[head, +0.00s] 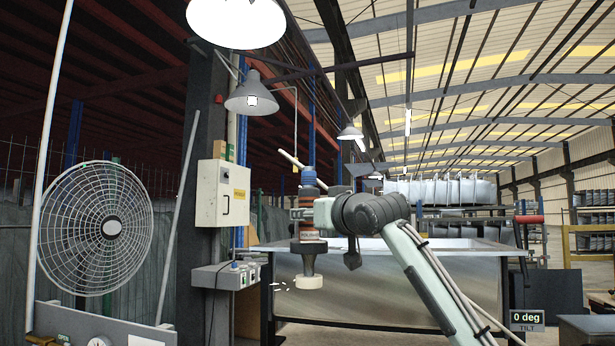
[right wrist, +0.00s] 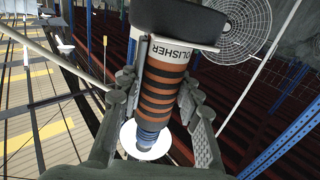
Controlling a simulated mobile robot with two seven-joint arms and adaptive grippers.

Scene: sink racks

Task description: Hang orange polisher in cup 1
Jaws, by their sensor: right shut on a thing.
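The orange polisher (head: 308,249) hangs upright in the middle of the head view, with a pale round pad at its lower end. In the right wrist view the polisher (right wrist: 163,88) shows orange and black bands, a white "POLISHER" label, a black body at one end and blue with a white disc at the other. My right gripper (head: 306,214) is shut around its banded part; its fingers (right wrist: 158,100) press from both sides in the wrist view. I cannot make out cup 1 in either view. My left gripper is not in view.
A large metal sink-like tank (head: 400,280) stands behind the polisher. A wire fan (head: 95,228) and a control box (head: 222,194) on a pillar are at left. A small display (head: 527,320) reads 0 deg tilt. Lamps (head: 252,97) hang above.

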